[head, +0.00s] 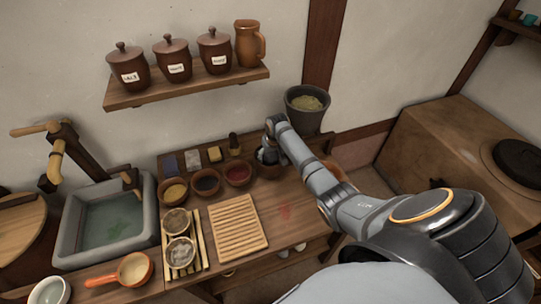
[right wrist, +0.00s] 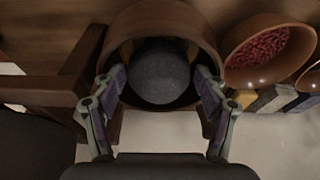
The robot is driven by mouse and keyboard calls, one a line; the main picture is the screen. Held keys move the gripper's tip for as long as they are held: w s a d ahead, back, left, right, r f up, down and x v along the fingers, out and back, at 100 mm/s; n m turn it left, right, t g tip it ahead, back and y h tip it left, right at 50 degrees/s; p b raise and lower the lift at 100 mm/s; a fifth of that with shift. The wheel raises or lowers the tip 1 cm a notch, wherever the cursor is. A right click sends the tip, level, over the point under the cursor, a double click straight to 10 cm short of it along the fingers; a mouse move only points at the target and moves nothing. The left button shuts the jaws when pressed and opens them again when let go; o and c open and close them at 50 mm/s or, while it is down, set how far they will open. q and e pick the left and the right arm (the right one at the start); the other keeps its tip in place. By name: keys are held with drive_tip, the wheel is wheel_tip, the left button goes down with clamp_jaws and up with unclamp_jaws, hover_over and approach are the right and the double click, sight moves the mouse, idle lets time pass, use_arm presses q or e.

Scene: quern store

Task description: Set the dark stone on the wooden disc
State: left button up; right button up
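The dark stone (right wrist: 160,72) is a grey-black ball lying in a brown wooden bowl (right wrist: 165,18) in the right wrist view. My right gripper (right wrist: 160,80) is open there, one finger on each side of the stone with a narrow gap showing. In the head view my right gripper (head: 269,146) points down over that bowl at the back of the bench, and the stone is mostly hidden. A round brown edge (head: 325,206) shows beside my right forearm; I cannot tell whether it is the wooden disc. My left gripper is not in view.
A slatted board (head: 237,225) lies in front. A pot (head: 306,108) stands behind. A stone basin (head: 107,220) is at left. The shelf (head: 189,88) holds jars.

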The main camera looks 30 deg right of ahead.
drive_tip(key=shift+r, duration=0.1)
drive_tip(key=v, duration=1.2)
